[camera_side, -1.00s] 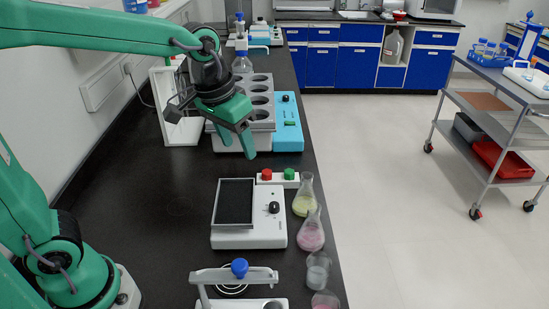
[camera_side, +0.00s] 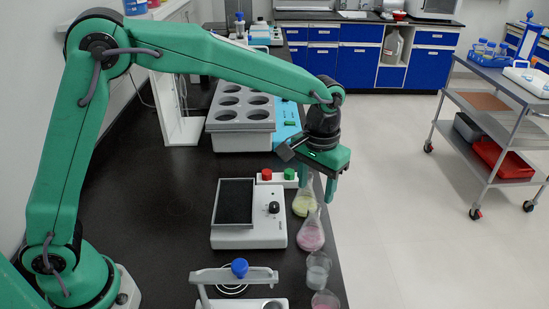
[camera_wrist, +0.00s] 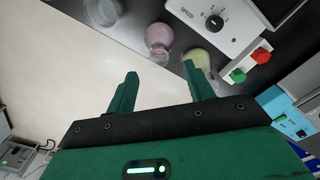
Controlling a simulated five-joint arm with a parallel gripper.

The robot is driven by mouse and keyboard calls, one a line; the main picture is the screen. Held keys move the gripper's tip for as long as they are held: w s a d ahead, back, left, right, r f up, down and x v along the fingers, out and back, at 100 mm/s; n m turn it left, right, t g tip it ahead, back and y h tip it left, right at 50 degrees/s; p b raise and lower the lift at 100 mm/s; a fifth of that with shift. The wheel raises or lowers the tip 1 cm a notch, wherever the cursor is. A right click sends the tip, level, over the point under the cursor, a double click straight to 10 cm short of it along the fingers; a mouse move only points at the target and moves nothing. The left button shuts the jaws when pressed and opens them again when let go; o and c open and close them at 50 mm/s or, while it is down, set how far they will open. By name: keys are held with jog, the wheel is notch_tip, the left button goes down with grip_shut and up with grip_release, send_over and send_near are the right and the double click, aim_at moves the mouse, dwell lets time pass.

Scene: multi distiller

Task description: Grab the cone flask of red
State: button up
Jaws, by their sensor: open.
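The cone flask of red (camera_side: 311,234) holds pinkish-red liquid and stands upright near the right edge of the black bench, right of the white stirrer. It also shows in the wrist view (camera_wrist: 158,40), beyond my fingertips. A cone flask of yellow-green liquid (camera_side: 303,204) stands just behind it, and in the wrist view it is at the right finger's tip (camera_wrist: 197,60). My gripper (camera_side: 317,190) is open and empty, pointing down above and slightly behind the red flask. Its fingers partly cover the yellow flask's neck in the side view. In the wrist view my gripper (camera_wrist: 160,78) has a wide gap.
The white stirrer (camera_side: 248,237) with a dark plate stands left of the flasks. A clear beaker (camera_side: 318,270) and another pink vessel (camera_side: 325,300) stand in front. A red-and-green button box (camera_side: 278,179) and a multi-hole bath (camera_side: 240,140) lie behind. The bench's right edge is close.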

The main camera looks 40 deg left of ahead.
aim_at(312, 225)
jog(key=shift+f, duration=1.35)
notch_tip(312, 225, down, 5)
jog(key=shift+s+d+f, duration=0.1)
jog(key=shift+d, duration=0.05)
grip_shut()
